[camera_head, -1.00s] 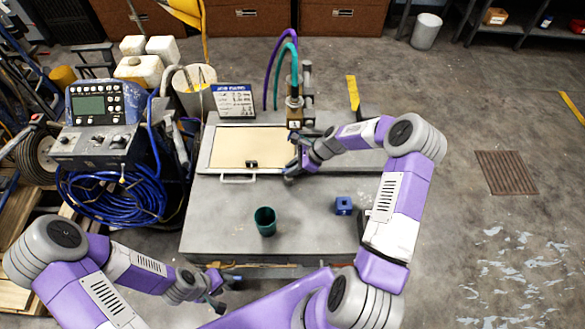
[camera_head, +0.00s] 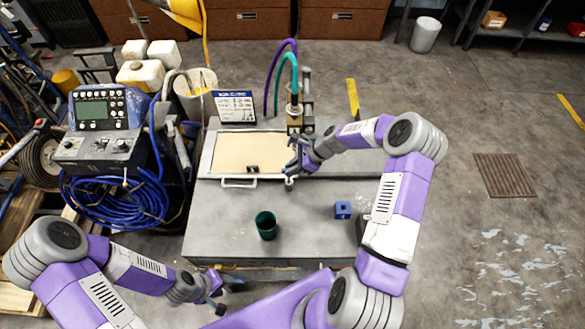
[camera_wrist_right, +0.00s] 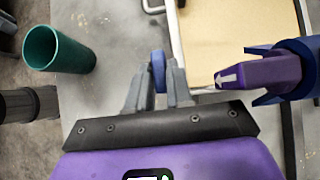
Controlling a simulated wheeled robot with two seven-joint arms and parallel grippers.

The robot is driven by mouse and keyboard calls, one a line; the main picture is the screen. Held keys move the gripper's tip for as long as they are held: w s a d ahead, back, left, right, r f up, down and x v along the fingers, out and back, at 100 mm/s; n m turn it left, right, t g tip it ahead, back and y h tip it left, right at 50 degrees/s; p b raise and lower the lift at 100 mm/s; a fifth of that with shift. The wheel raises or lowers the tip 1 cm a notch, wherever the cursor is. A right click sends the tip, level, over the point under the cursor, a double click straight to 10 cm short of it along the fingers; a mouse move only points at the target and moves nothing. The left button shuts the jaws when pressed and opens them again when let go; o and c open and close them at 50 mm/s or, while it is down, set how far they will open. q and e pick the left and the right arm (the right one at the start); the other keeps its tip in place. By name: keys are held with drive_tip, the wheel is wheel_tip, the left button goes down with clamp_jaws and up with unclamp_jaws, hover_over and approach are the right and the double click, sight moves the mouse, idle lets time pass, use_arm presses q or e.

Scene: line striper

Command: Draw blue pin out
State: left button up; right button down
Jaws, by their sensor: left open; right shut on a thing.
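My right gripper (camera_head: 291,168) is at the right edge of the framed cream panel (camera_head: 240,152), below the valve-like fitting (camera_head: 294,115) with purple and teal hoses. In the right wrist view its fingers (camera_wrist_right: 158,88) are closed on a small round blue piece, taken as the blue pin (camera_wrist_right: 158,70), seen edge-on between the tips. The rest of the pin is hidden, and I cannot tell whether it is still seated. A purple nozzle (camera_wrist_right: 245,75) with a white arrow, in a blue collar, is right of the fingers. My left gripper (camera_head: 222,292) is open near the bench's front edge.
A dark green cup (camera_head: 266,225) and a blue block with a hole (camera_head: 342,210) stand on the grey bench (camera_head: 215,225). A small sign (camera_head: 236,106) stands behind the panel. A console with blue cable (camera_head: 100,120) is at left.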

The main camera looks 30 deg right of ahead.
drive_tip(key=shift+r+p, duration=0.9)
drive_tip(key=shift+r, duration=0.5)
